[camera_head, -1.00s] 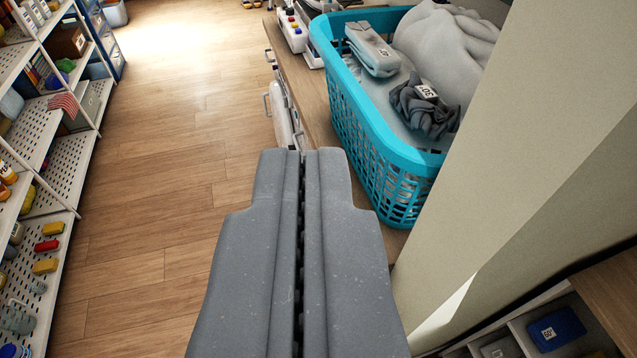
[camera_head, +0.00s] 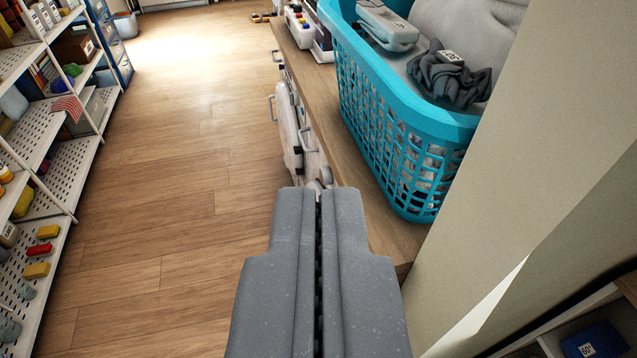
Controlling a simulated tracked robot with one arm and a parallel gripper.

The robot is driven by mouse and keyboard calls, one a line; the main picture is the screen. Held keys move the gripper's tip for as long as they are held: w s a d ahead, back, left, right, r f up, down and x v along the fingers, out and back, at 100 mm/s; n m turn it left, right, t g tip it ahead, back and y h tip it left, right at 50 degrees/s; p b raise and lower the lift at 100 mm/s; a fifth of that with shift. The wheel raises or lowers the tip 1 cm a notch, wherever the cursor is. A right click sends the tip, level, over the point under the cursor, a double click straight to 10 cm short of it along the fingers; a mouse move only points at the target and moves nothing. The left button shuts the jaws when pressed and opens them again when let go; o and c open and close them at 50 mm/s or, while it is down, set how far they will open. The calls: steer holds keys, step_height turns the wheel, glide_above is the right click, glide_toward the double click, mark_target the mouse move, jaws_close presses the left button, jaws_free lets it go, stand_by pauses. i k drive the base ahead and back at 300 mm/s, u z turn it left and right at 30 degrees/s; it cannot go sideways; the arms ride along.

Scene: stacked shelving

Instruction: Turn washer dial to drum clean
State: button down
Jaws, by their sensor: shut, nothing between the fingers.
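My gripper (camera_head: 319,192) is grey, shut and empty. It points forward, low in the picture, with its tips in front of a whitish cabinet front under the wooden counter (camera_head: 385,235). A whitish panel with bar handles (camera_head: 290,125) and a small round knob-like part (camera_head: 322,176) shows just past the tips. I cannot tell whether this is the washer or its dial. No dial markings can be read.
A turquoise laundry basket (camera_head: 388,125) with cloth stands on the counter at right. A beige wall or post (camera_head: 530,150) stands close at right. White shelving (camera_head: 70,175) with goods lines the left. The wooden floor (camera_head: 185,150) between is clear.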

mark_target(325, 173)
steer(key=u, duration=0.25)
steer(key=i, duration=0.95)
steer(key=u, duration=0.2)
